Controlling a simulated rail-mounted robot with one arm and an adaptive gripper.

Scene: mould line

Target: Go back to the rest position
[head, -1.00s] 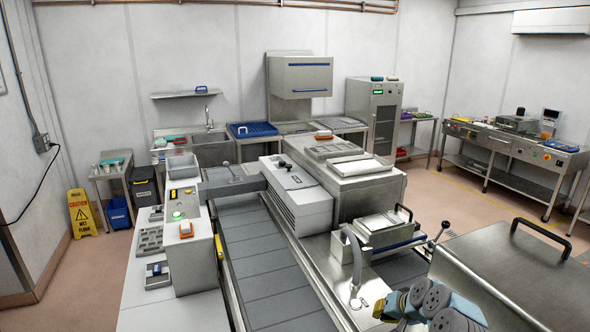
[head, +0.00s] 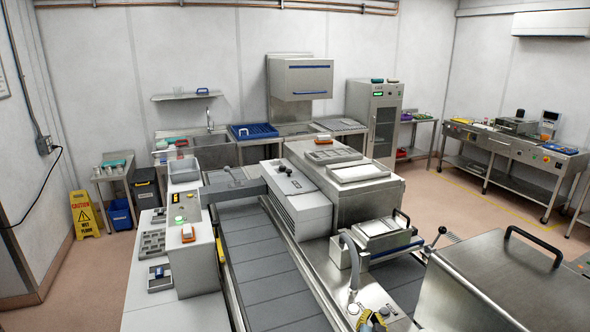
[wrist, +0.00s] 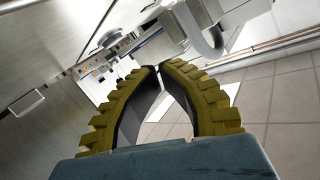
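My gripper (wrist: 158,68) shows large in the wrist view, with two ridged yellow fingers curving in until their tips meet. The hollow between the fingers is empty, and grey floor shows through it. In the head view only a small yellow part of my gripper (head: 372,322) shows at the bottom edge, by the front of the steel machine bed. The rest of my arm is out of that view.
A steel box with a black handle (head: 480,290) stands at the lower right. The grey conveyor (head: 262,262) runs down the middle, beside the press housing (head: 298,205). A curved grey hose (head: 354,262) rises near my gripper. A yellow wet-floor sign (head: 83,214) stands at left.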

